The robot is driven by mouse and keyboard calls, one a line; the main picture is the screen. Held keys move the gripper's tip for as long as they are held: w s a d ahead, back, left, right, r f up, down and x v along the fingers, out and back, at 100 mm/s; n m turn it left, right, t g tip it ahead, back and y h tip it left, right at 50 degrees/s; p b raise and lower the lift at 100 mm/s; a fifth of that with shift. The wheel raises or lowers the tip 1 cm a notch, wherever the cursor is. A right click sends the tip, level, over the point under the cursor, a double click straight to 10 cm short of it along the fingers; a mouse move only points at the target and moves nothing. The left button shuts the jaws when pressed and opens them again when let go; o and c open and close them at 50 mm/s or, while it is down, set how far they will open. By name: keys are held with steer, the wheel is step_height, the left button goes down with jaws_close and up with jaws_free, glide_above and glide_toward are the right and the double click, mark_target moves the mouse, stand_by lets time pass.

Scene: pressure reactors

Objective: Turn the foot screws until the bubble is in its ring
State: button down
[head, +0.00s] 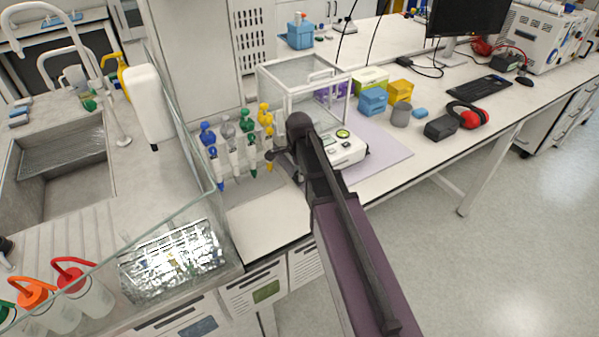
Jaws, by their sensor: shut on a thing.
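A white analytical balance (347,151) with a clear glass draft shield (290,88) stands on the bench. A round green bubble level (343,133) shows on its front top; the bubble within its ring is too small to judge. A small dark foot screw (367,149) shows at the balance's front right corner. My gripper (297,177) is low at the balance's front left, partly behind my own arm. It is shut at the left foot screw, but the screw and fingertips are largely hidden by my arm.
Several pipettes with blue, grey, green and yellow tops (236,140) stand close left of my gripper. A lilac mat (385,150) lies right of the balance. Beyond are blue boxes (373,101), a grey cup (400,116) and red earmuffs (468,115). A foil-covered tray (172,262) is front left.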

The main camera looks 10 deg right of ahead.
steer(key=shift+m, duration=0.6)
steer(key=shift+c, duration=1.5)
jaws_free()
steer(key=shift+c, duration=1.4)
step_height(320, 180, up, 14)
steer(key=n+p, duration=0.6)
steer(key=p, duration=0.8)
steer(key=shift+n, duration=0.3)
